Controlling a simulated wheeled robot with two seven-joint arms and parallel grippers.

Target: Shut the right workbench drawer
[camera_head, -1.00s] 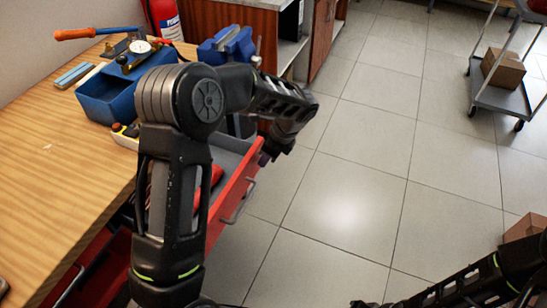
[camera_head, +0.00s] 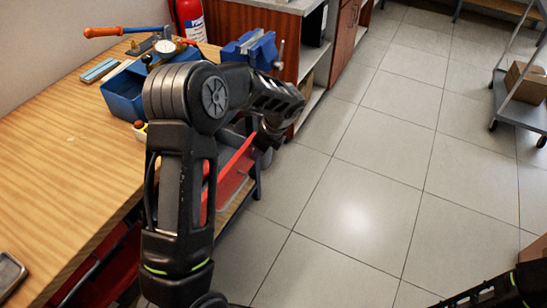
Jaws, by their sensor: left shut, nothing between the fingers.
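The right workbench drawer (camera_head: 237,168) has a red front and still stands out from the bench; part of its grey inside shows behind my arm. My left forearm and wrist reach over it from the left, hiding much of the drawer. My left gripper (camera_head: 264,150) points down at the outer side of the red front, near its far end, shut and empty. Whether it touches the front is hard to tell. My right arm shows at the lower right, but its gripper is out of the frame.
The wooden workbench (camera_head: 70,150) holds a blue tray (camera_head: 122,100), a blue vise (camera_head: 250,48) and an orange-handled tool (camera_head: 103,31). More red drawer parts (camera_head: 110,280) show below the bench. A grey trolley (camera_head: 520,110) with a box stands far right. The tiled floor between is clear.

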